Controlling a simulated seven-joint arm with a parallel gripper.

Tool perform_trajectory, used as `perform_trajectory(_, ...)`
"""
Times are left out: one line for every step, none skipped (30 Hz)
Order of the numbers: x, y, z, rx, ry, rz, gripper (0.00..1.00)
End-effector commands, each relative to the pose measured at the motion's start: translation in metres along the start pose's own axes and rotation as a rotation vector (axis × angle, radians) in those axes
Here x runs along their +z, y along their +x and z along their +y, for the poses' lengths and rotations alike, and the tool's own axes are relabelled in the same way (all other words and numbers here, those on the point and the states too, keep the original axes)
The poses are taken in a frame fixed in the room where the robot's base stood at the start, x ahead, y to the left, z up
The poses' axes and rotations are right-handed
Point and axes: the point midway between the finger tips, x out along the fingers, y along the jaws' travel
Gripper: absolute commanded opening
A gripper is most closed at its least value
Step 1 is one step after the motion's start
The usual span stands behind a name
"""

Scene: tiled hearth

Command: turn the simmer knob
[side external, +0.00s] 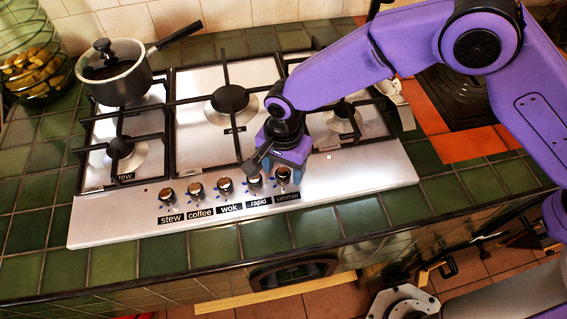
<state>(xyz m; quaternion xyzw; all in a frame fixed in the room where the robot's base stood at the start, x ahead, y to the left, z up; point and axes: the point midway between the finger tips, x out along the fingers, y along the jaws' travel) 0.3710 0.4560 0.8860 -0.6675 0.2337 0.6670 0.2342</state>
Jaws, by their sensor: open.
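The simmer knob (283,177) is the rightmost in a row of silver knobs on the steel hob front, above the black "simmer" label (287,196). My gripper (271,164) is open and points down just behind the simmer and rapid knobs. One dark finger reaches out to the left, behind the rapid knob (254,182). The gripper body overlaps the area just above the simmer knob. I cannot tell whether any finger touches a knob.
The wok (225,186), coffee (196,191) and stew (167,196) knobs stand to the left. A lidded pot (118,80) sits on the back left burner. Black pan grates (225,110) rise behind the knobs. The hob front (370,180) is clear on the right.

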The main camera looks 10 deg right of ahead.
Motion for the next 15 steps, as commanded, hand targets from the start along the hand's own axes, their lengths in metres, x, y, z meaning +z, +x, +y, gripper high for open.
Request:
perform_trajectory(0.0,-0.001,0.0,0.0,0.0,0.0,0.61)
perform_trajectory(0.0,-0.002,0.0,0.0,0.0,0.0,0.61)
perform_trajectory(0.0,-0.004,0.0,-0.001,0.0,0.0,0.61)
perform_trajectory(0.0,-0.006,-0.001,-0.002,0.0,0.0,0.61)
perform_trajectory(0.0,-0.009,-0.001,-0.002,0.0,0.0,0.61)
perform_trajectory(0.0,-0.014,-0.001,-0.002,0.0,0.0,0.61)
perform_trajectory(0.0,-0.019,-0.001,-0.003,0.0,0.0,0.61)
perform_trajectory(0.0,-0.024,-0.001,-0.004,0.0,0.0,0.61)
perform_trajectory(0.0,-0.032,-0.001,-0.004,0.0,0.0,0.61)
perform_trajectory(0.0,-0.038,-0.001,-0.005,0.0,0.0,0.61)
perform_trajectory(0.0,-0.044,-0.001,-0.005,0.0,0.0,0.61)
perform_trajectory(0.0,-0.053,-0.001,-0.006,-0.001,0.0,0.61)
perform_trajectory(0.0,-0.059,-0.001,-0.005,-0.001,0.0,0.61)
perform_trajectory(0.0,-0.066,-0.001,-0.006,-0.001,0.0,0.61)
perform_trajectory(0.0,-0.074,-0.001,-0.005,-0.001,0.0,0.61)
